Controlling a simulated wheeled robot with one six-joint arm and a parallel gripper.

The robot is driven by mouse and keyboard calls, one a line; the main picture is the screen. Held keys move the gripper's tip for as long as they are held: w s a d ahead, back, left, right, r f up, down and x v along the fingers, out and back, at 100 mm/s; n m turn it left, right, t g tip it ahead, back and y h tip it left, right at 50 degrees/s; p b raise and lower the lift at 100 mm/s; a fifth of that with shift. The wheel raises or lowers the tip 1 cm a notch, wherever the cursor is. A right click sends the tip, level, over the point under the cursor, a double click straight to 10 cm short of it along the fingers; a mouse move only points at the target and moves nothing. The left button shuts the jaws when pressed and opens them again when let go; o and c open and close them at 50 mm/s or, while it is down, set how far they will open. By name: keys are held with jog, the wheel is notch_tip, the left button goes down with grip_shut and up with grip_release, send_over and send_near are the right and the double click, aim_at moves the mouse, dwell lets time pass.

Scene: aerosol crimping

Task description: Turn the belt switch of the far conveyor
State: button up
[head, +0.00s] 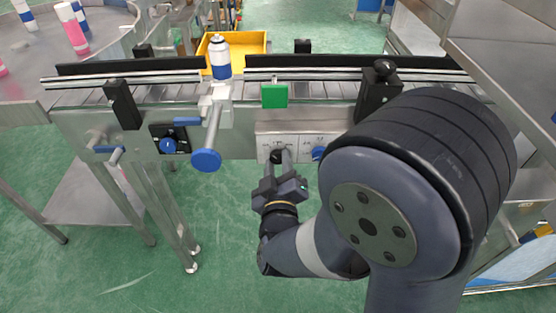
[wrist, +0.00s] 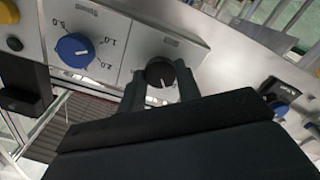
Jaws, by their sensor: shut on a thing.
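A grey control box (head: 298,128) is on the front side of the conveyor (head: 230,122). A black rotary switch (wrist: 160,72) with a pale pointer line sits on its panel, and it also shows in the head view (head: 276,156). My gripper (head: 282,160) reaches up to the panel and is shut on this black switch, one finger on each side in the wrist view (wrist: 161,88). A blue dial (wrist: 75,50) with a numbered scale is beside it, apart from the fingers. The switch's label is too small or hidden to read.
A blue-ended handle (head: 206,159) sticks out left of the box. Another blue knob (head: 168,145) is on a black plate farther left. A white and blue can (head: 219,58) stands on the belt before a yellow bin (head: 248,44). Green floor is open below.

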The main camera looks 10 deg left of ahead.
jog(key=shift+n+p, duration=0.35)
jog(key=shift+n, duration=0.75)
jog(key=o, duration=1)
jog(key=v, duration=1)
jog(key=shift+s, duration=0.4)
jog(key=shift+x, duration=5.45)
